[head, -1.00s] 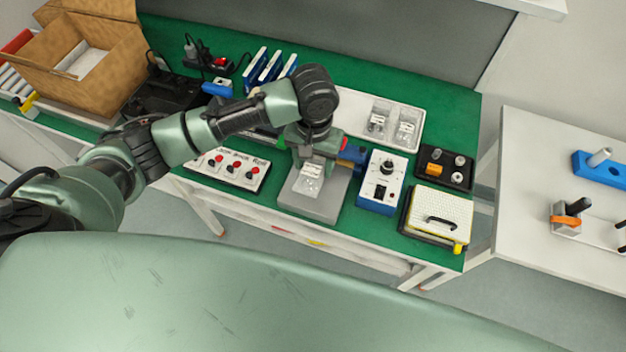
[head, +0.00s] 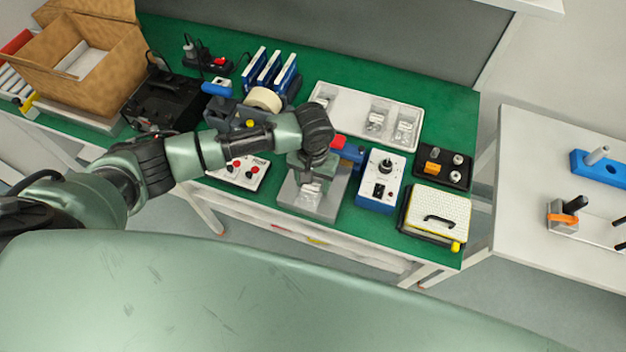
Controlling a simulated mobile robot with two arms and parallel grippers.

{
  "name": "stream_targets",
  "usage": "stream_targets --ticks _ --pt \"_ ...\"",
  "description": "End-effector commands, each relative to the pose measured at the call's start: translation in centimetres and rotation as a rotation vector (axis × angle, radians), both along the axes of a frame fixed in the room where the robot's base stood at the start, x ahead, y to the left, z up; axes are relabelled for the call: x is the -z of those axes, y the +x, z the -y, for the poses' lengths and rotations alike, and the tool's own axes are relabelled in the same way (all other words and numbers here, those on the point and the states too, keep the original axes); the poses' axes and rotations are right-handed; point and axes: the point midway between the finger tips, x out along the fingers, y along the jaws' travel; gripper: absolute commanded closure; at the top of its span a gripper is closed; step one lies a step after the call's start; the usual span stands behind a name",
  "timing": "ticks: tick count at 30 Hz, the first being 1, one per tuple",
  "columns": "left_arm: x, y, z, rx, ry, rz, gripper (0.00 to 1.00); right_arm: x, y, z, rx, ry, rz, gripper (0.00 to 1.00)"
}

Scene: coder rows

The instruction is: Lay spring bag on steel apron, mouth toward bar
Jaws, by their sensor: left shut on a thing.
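The steel apron (head: 326,208) is a flat grey plate at the front middle of the green bench. My left gripper (head: 309,178) points down over it, shut on a small clear spring bag (head: 309,194). The bag is low over the apron's middle; I cannot tell whether it touches. My gripper and wrist hide the bag's upper end, so its mouth does not show. The bar behind the apron is hidden too; only red and blue parts (head: 348,152) show right of my wrist. My right gripper is not in view.
A pale tray (head: 350,97) with several clear bags lies behind. A blue-white control box (head: 382,180) stands close right of the apron, a red-button panel (head: 240,172) left. A yellow-edged case (head: 437,213) and a black tray (head: 443,167) are further right.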

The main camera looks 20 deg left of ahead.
Motion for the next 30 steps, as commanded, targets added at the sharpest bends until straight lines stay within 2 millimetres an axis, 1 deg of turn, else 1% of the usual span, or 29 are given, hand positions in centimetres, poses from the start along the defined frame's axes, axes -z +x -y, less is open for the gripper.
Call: stream_targets --ticks 1,2,3,12,16,20,24,30 --pt "0.2 0.0 0.0 0.000 0.000 -0.001 0.43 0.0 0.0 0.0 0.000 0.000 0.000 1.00" --pt "0.1 0.0 0.0 0.000 0.000 -0.001 0.35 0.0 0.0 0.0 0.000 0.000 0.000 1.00" --pt "0.1 0.0 0.0 0.000 0.000 -0.001 0.24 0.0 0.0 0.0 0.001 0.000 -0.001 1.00" --pt "0.0 0.0 0.0 0.000 0.000 0.000 0.24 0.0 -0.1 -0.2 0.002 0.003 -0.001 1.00" --pt "-0.7 0.1 0.0 0.000 -0.002 0.002 0.24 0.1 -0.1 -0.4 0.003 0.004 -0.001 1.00" --pt "-2.8 0.1 0.0 0.000 -0.002 0.004 0.24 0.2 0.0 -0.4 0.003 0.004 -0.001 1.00" --pt "-5.9 0.1 0.1 0.002 -0.003 0.005 0.24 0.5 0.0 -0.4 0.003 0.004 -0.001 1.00" --pt "-9.8 0.1 0.0 0.000 -0.002 0.003 0.24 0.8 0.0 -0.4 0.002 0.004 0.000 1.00"
